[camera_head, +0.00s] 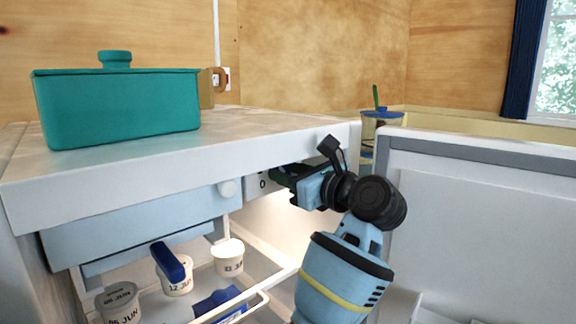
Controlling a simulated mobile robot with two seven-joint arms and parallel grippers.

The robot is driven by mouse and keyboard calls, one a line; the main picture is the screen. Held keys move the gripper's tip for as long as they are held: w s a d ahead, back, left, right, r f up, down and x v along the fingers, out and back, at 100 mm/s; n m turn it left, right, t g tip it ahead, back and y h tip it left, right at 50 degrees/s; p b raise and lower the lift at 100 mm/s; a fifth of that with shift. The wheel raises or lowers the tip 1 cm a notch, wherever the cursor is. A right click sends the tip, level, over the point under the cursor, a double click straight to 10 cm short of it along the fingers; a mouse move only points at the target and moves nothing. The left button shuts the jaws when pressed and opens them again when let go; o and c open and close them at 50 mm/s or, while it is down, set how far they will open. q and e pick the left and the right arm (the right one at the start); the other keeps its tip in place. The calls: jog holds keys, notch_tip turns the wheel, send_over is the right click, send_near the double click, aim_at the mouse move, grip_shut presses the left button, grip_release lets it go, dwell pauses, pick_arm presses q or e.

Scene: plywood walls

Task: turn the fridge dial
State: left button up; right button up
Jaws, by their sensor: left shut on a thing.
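The fridge (22,200) stands with its door (480,215) open to the right. A small white control box (256,184) with a dark "0" mark sits under the fridge top. My left gripper (283,177) reaches up to this box from the right. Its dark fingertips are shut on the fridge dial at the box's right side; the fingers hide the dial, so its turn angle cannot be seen. My right gripper is not in view.
A teal lidded pot (118,108) stands on the fridge top.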

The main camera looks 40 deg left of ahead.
pick_arm(q)
jog(key=shift+r+m+p, duration=0.15)
jog(key=shift+m+p, duration=0.55)
jog(key=shift+m, duration=0.1)
jog(key=shift+m+p, duration=0.6)
jog(key=shift+m, duration=0.1)
jog(key=shift+m+p, duration=0.6)
jog(key=shift+m, duration=0.1)
jog(key=shift+w, duration=0.1)
jog(key=o, duration=1)
